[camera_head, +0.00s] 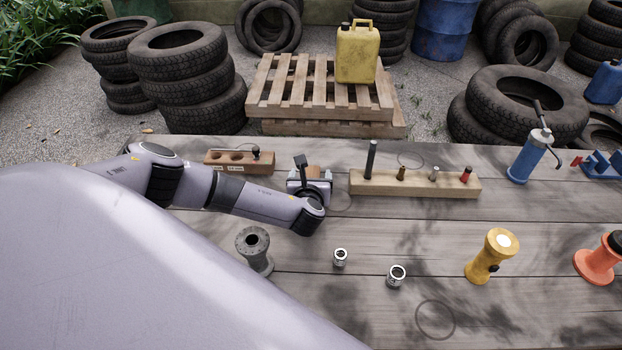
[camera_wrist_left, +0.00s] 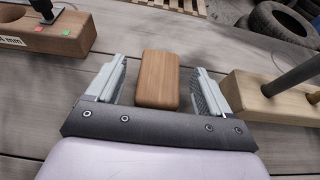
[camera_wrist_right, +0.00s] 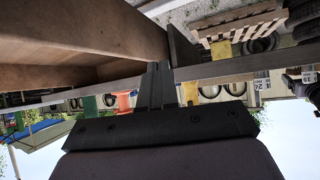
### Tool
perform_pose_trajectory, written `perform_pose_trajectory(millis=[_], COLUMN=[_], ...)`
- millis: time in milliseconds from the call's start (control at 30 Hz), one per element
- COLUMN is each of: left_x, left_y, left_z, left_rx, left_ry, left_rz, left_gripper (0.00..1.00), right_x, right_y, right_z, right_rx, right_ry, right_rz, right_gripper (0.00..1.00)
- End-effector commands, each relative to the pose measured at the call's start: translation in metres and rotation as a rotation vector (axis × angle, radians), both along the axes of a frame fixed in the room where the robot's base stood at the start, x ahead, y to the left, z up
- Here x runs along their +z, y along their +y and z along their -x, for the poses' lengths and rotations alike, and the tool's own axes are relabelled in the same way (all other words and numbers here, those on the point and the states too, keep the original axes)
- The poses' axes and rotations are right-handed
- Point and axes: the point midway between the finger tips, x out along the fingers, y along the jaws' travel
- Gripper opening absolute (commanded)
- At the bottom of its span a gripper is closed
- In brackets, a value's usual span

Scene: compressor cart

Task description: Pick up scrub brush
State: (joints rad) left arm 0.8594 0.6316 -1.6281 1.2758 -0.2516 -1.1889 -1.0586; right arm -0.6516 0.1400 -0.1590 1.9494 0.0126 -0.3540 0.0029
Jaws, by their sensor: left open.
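The scrub brush shows as a brown wooden block with rounded edges (camera_wrist_left: 158,80) in the left wrist view, lying on the table. My left gripper (camera_wrist_left: 160,90) is open, with one finger on each side of the block and a visible gap on both sides. In the head view my left gripper (camera_head: 309,186) is over the table behind the sockets, and only a small brown part of the brush (camera_head: 313,172) shows; its bristles are hidden. My right gripper (camera_wrist_right: 158,84) shows only in the right wrist view, with its fingers together and nothing between them, near a brown board edge.
A wooden holder with holes (camera_head: 239,162) stands left of the brush. A wooden block with several upright pieces (camera_head: 414,185) stands close on the right. A grey spool (camera_head: 254,249), two sockets (camera_head: 340,257), (camera_head: 396,276) and a yellow flashlight (camera_head: 490,256) stand nearer the front.

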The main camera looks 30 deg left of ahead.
Motion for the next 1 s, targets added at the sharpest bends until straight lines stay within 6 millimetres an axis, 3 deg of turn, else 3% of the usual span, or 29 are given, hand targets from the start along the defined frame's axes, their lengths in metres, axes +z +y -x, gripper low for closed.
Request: perform_pose_trajectory(millis=[300, 467, 1000], left_x=[-0.001, -0.001, 0.009], left_y=[0.001, 0.001, 0.001], left_z=[-0.002, -0.002, -0.002], left_rx=[-0.001, -0.001, 0.000], left_ry=[0.001, 0.001, 0.000], left_rz=[0.001, 0.001, 0.001], left_gripper=[0.78, 0.26, 0.24], right_x=[0.000, 0.000, -0.001], right_y=[0.000, 0.000, 0.000], right_z=[0.000, 0.000, -0.001], right_rx=[0.000, 0.000, 0.000], right_ry=[0.000, -0.001, -0.002], right_rz=[0.000, 0.000, 0.000], right_gripper=[0.00, 0.00, 0.00])
